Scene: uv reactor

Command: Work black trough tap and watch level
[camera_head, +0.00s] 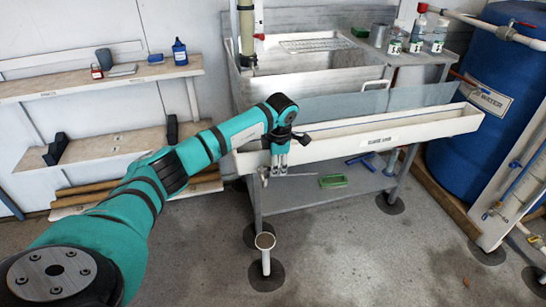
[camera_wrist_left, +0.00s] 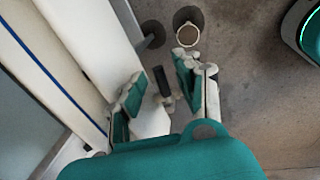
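The long white trough (camera_head: 375,130) runs along the front of the sink bench and carries a small label. In the left wrist view its pale wall (camera_wrist_left: 75,45) fills the left side, with a thin blue line along it. A small black tap handle (camera_wrist_left: 164,82) shows below the trough's end. My left gripper (camera_head: 279,165) is at the trough's left end, pointing down. In the wrist view its teal-padded fingers are apart, one on each side of the black handle, with gaps visible; contact cannot be told. The liquid level inside the trough cannot be made out. My right gripper is out of view.
An upright drain pipe with a round open cup (camera_head: 265,241) stands on the floor below the trough's left end. A blue barrel (camera_head: 490,110) stands right; wall shelves (camera_head: 100,83) are left. The front floor is clear.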

